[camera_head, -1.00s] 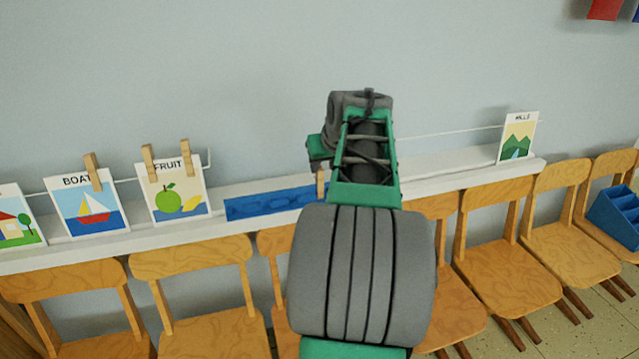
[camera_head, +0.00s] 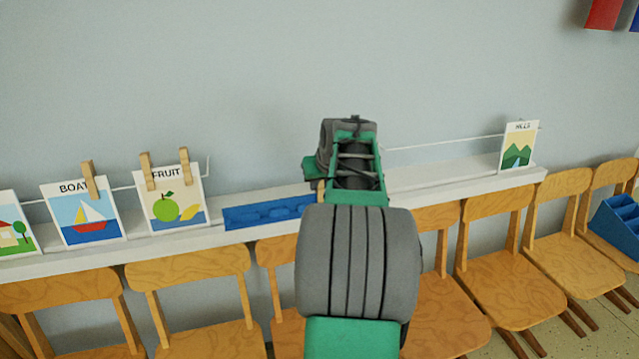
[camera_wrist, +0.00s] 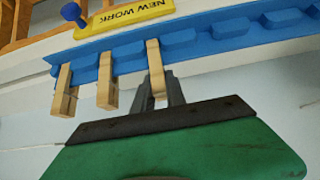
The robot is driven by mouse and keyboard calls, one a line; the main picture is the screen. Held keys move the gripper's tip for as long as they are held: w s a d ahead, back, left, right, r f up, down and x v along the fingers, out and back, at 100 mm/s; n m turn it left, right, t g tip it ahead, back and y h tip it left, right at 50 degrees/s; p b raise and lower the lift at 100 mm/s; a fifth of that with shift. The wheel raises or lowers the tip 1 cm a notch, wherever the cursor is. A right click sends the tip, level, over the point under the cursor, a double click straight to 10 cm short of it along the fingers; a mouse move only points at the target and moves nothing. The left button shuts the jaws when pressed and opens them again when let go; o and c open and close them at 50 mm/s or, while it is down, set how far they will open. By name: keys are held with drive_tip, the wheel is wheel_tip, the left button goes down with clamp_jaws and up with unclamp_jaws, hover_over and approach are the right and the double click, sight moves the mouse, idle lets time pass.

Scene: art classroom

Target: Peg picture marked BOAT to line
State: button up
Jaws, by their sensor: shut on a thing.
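The BOAT picture (camera_head: 84,222) stands on the white ledge at the left in the head view, with one wooden peg (camera_head: 90,180) at its top edge towards the right. The thin white line (camera_head: 118,188) runs along its top. In the wrist view my gripper (camera_wrist: 160,92) is shut on a wooden peg (camera_wrist: 156,68), which stands at the blue peg rack (camera_wrist: 210,38). Two more pegs (camera_wrist: 107,85) (camera_wrist: 63,90) are beside it on the rack. In the head view my arm hides the fingertips and part of the rack (camera_head: 262,213).
The FRUIT picture (camera_head: 170,207) hangs with two pegs right of BOAT. A house picture (camera_head: 14,228) is at the far left and a HILLS picture (camera_head: 518,150) at the right. Wooden chairs (camera_head: 200,285) line the ledge. A yellow NEW WORK sign (camera_wrist: 125,17) lies by the rack.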

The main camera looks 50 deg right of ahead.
drive_tip(key=shift+r+p, duration=2.45)
drive_tip(key=shift+r, duration=0.7)
clamp_jaws()
drive_tip(key=shift+s+a+b, duration=0.2)
drive_tip(key=shift+s+b, duration=0.1)
drive_tip(key=shift+s, duration=0.15)
drive_tip(key=shift+s+a+r+b, duration=0.2)
drive_tip(key=shift+s+a, duration=0.15)
drive_tip(key=shift+s, duration=0.25)
drive_tip(key=shift+s+a+r+b, duration=0.15)
drive_tip(key=shift+s+a, duration=0.15)
drive_tip(key=shift+s, duration=0.25)
drive_tip(key=shift+s+a+r+b, duration=0.1)
drive_tip(key=shift+s+a+b, duration=0.1)
drive_tip(key=shift+s+a, duration=0.3)
drive_tip(key=shift+d, duration=0.1)
